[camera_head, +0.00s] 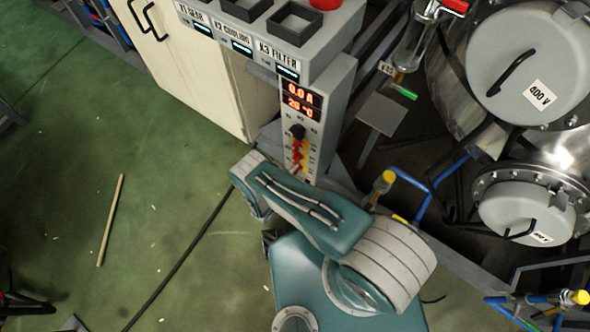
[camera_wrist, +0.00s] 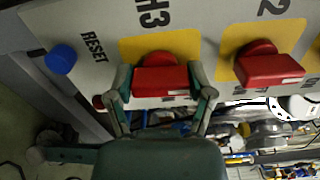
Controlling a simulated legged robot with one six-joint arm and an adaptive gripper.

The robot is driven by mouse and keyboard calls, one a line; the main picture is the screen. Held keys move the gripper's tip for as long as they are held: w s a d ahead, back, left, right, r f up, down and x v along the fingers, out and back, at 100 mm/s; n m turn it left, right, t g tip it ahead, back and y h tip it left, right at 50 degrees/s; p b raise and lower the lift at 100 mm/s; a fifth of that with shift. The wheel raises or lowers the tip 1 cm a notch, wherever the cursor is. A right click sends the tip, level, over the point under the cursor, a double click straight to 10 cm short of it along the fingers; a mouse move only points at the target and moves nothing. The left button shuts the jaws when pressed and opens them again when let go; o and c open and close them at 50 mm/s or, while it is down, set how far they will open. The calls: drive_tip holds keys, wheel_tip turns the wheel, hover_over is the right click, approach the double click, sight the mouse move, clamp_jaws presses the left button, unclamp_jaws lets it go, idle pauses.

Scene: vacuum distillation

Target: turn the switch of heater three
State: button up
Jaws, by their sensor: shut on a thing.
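The heater three switch (camera_wrist: 160,79) is a red knob on a yellow square under the label H3 in the wrist view. My gripper (camera_wrist: 164,92) has one finger on each side of its red handle and is shut on it. The handle lies roughly level across the picture, slightly tilted. A matching red switch (camera_wrist: 268,66) stands to the right under a label ending in 2. In the head view, my teal and grey arm stands in front of a grey control column, and the gripper and H3 switch are hidden.
A blue RESET button (camera_wrist: 61,60) sits left of H3 on the panel. In the head view, the control column (camera_head: 318,120) reads 0.0 A and 26 °C. Metal vessels (camera_head: 520,60) and pipes crowd the right. Green floor (camera_head: 60,190) is mostly open at left, with a thin stick (camera_head: 111,220).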

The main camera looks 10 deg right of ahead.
drive_tip(key=shift+w+a+f+n, duration=0.1)
drive_tip(key=shift+a+n, duration=0.05)
drive_tip(key=shift+n, duration=0.45)
drive_tip(key=o, duration=1.1)
drive_tip(key=v, duration=1.2)
